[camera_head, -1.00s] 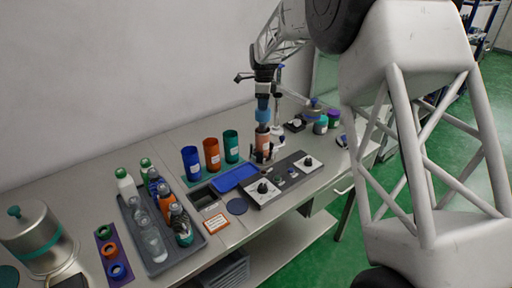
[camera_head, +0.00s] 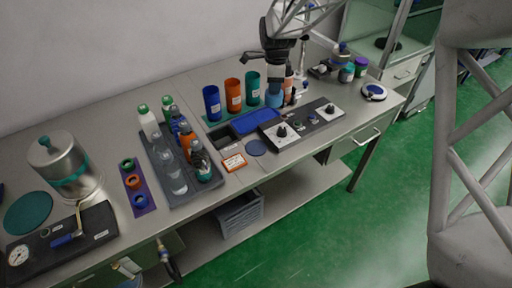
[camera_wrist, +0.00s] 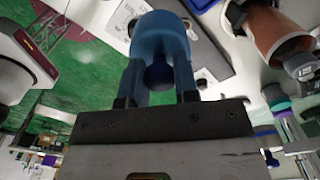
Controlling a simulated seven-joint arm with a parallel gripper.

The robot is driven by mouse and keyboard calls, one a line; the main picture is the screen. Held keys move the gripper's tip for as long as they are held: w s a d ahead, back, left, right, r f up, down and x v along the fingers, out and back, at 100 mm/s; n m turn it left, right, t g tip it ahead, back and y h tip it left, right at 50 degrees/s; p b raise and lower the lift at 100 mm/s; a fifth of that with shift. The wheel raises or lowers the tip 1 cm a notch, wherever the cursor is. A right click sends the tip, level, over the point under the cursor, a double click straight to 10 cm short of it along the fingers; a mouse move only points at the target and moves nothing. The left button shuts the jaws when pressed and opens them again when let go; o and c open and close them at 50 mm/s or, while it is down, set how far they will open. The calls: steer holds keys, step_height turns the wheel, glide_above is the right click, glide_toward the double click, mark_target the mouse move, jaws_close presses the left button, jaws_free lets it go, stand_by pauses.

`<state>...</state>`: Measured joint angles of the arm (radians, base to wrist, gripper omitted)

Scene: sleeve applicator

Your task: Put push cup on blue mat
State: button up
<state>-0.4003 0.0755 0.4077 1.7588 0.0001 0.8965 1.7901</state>
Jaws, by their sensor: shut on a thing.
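The push cup (camera_wrist: 158,35) is blue and is held in my gripper (camera_wrist: 157,98), filling the top middle of the wrist view. In the head view the push cup (camera_head: 274,97) shows as a small blue piece under my gripper (camera_head: 275,82), above the back of the bench. My gripper is shut on it.
Tall blue, orange and teal cups (camera_head: 212,103) stand behind.

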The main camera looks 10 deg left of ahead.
steer(key=s+d+f+n, duration=0.1)
steer(key=s+f, duration=0.3)
steer(key=s, duration=0.8)
steer(key=s+d+f+n, duration=0.1)
steer(key=s+f, duration=0.3)
steer(key=s, duration=0.8)
steer(key=shift+d, duration=0.9)
glide_above(256, 147)
steer(key=shift+f, duration=0.8)
steer(key=shift+f, duration=0.1)
steer(key=shift+f, duration=1.65)
steer(key=shift+f, duration=0.15)
steer(key=o, duration=1)
steer(key=shift+c, duration=0.2)
